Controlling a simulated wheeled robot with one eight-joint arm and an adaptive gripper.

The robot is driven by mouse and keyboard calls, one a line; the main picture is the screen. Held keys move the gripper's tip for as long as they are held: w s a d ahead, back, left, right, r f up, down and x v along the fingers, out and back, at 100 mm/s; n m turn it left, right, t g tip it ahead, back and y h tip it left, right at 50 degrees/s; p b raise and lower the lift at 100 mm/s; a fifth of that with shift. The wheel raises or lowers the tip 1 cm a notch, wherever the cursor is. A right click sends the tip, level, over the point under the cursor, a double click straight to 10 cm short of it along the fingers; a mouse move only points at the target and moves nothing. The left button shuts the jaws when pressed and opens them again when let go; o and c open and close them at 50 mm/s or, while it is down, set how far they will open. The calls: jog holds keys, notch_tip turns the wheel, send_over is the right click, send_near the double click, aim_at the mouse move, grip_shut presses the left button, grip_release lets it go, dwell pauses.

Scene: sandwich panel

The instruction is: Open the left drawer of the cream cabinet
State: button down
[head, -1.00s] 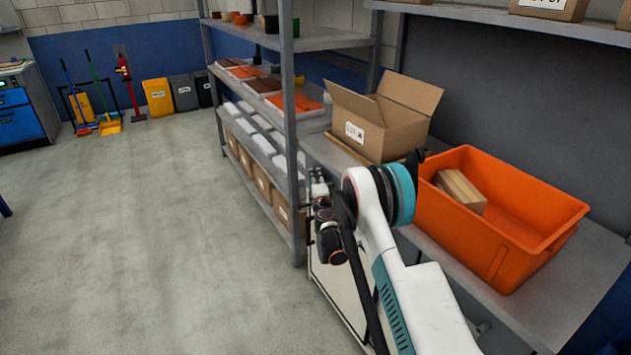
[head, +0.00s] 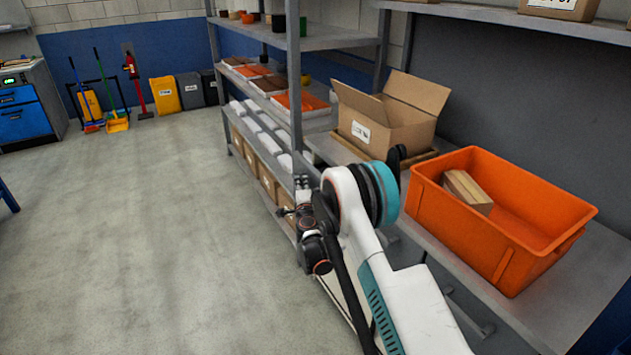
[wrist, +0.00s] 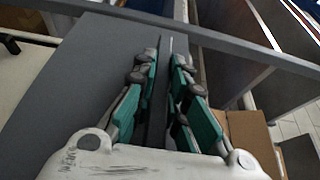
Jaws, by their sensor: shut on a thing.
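The cream cabinet (head: 338,303) is under the grey bench; only a narrow pale strip of it shows beside my arm in the head view. Its left drawer and handle are hidden behind my arm and gripper, so I cannot tell how far the drawer is out. My gripper (head: 302,184) is at the aisle side of the bench, low by the shelf rack. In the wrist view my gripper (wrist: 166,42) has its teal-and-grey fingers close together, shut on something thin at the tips. What it holds is not clear, but it is likely the drawer handle.
An orange crate (head: 440,214) with a wooden block in it and an open cardboard box (head: 383,138) are on the bench. A grey shelf rack (head: 297,85) stands just beyond my gripper. The concrete floor (head: 150,240) to the left is clear.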

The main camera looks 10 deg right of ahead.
jog(key=s+a, duration=0.3)
jog(key=a, duration=0.7)
jog(key=s+a, duration=0.3)
jog(key=a, duration=0.7)
jog(key=shift+s+a, duration=0.25)
jog(key=shift+s, duration=0.1)
jog(key=c, duration=1.6)
grip_release()
jog(key=s+a, duration=0.1)
jog(key=s, duration=1.1)
